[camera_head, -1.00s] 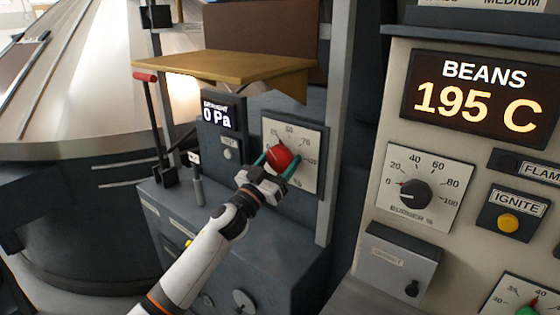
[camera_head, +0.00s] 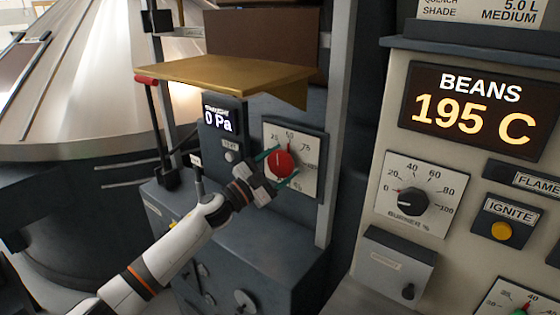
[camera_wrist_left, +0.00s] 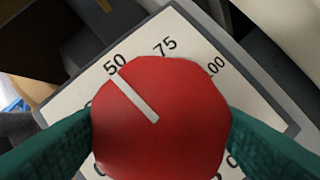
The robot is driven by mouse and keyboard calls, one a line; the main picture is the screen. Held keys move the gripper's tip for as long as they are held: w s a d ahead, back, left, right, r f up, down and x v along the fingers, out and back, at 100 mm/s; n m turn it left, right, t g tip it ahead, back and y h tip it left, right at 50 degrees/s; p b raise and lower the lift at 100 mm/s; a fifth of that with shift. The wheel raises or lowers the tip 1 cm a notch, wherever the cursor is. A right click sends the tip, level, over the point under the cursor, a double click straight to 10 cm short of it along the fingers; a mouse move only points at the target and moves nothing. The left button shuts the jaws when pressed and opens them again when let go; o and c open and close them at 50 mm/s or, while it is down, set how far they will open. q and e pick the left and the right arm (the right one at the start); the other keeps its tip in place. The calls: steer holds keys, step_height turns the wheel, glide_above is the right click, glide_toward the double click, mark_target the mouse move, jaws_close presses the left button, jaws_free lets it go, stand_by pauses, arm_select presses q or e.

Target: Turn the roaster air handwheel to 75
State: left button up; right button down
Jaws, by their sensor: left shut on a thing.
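The red handwheel (camera_head: 281,163) sits on a white dial plate (camera_head: 309,188) on the dark machine panel. My left gripper (camera_head: 279,166) is shut on the handwheel, with one teal finger on each side of it. In the left wrist view the red handwheel (camera_wrist_left: 165,130) fills the space between the fingers. Its white pointer line is at about the 50 mark. The 75 and 100 marks show to the right of it on the dial plate (camera_wrist_left: 190,50). The lower part of the scale is hidden by the wheel and fingers. My right gripper is not in view.
A brass shelf (camera_head: 225,72) juts out above the dial. A display (camera_head: 218,118) left of it reads 0 Pa. A grey post (camera_head: 334,150) stands right of the dial. Further right, a control panel holds a burner knob (camera_head: 413,201) and a 195 C display (camera_head: 480,105).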

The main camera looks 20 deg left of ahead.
arm_select(q)
steer(key=m, duration=0.1)
steer(key=m+g+p, duration=0.1)
steer(key=m, duration=0.1)
steer(key=m+g+p, duration=0.1)
steer(key=shift+a+r+m+h, duration=0.1)
steer(key=shift+r+m+h, duration=0.2)
steer(key=shift+h, duration=0.1)
steer(key=m+g+p, duration=0.1)
steer(key=m+p, duration=0.1)
steer(key=shift+m, duration=0.4)
steer(key=shift+f+m+g+y+p, duration=0.1)
steer(key=shift+m+g+y+p, duration=0.35)
steer(key=shift+m+p, duration=0.75)
steer(key=shift+m+g, duration=0.25)
steer(key=shift+m, duration=0.15)
steer(key=shift+f, duration=0.15)
steer(key=o, duration=1)
